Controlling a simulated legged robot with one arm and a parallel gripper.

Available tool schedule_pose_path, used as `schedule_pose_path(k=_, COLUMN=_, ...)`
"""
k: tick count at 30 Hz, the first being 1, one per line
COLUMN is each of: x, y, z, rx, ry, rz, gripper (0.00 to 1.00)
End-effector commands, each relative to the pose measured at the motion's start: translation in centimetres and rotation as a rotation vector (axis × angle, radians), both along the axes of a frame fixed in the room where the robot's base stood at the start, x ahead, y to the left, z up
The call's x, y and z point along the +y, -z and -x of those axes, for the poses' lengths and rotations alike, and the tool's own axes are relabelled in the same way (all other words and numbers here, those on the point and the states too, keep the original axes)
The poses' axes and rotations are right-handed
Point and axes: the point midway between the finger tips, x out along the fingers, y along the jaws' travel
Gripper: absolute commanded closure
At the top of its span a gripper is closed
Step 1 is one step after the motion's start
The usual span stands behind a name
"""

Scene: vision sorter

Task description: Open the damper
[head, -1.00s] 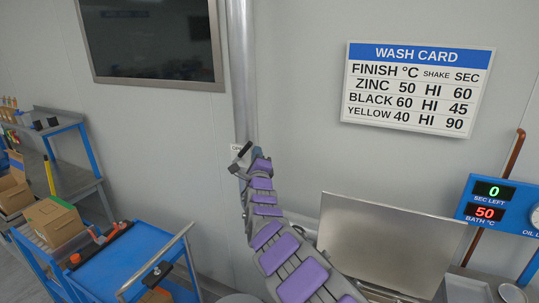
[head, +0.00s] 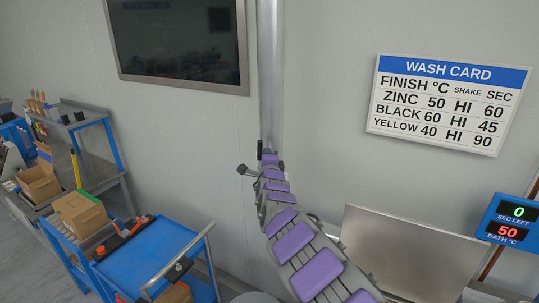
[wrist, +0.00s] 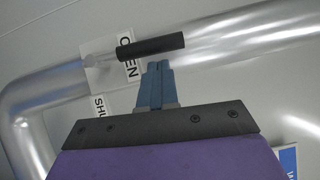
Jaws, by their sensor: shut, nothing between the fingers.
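The damper's black handle (wrist: 152,46) lies nearly along the shiny metal duct (wrist: 235,38) in the wrist view, across the white OPEN label (wrist: 126,40) and covering part of its letters. A second label, partly visible and reading SHU (wrist: 99,106), is lower left. My gripper (wrist: 155,64) is shut and empty, its blue fingertips right beside the handle; I cannot tell whether they touch. In the head view the handle (head: 260,150) stands about upright at the left side of the duct (head: 271,80). My arm hides the fingers there.
A blue cart (head: 155,250) and a workbench with boxes (head: 80,215) stand at the left. A steel panel (head: 408,250) is at lower right, beside a blue display (head: 512,222). The wall carries a wash card (head: 448,105) and a dark window (head: 178,40).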

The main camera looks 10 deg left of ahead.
Motion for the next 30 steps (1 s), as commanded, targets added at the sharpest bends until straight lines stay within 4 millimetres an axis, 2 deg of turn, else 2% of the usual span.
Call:
schedule_pose_path(k=4, x=0.6, y=0.1, z=0.1, rx=0.001, ry=-0.003, rz=0.003, gripper=1.0)
schedule_pose_path(k=17, x=-0.2, y=0.0, z=0.1, rx=0.001, ry=-0.001, rz=-0.003, gripper=1.0)
schedule_pose_path(k=22, x=-0.4, y=-0.5, z=1.3, rx=-0.007, ry=-0.003, rz=-0.003, gripper=1.0)
schedule_pose_path(k=30, x=-0.9, y=0.4, z=3.3, rx=-0.002, ry=-0.002, rz=0.006, gripper=1.0)
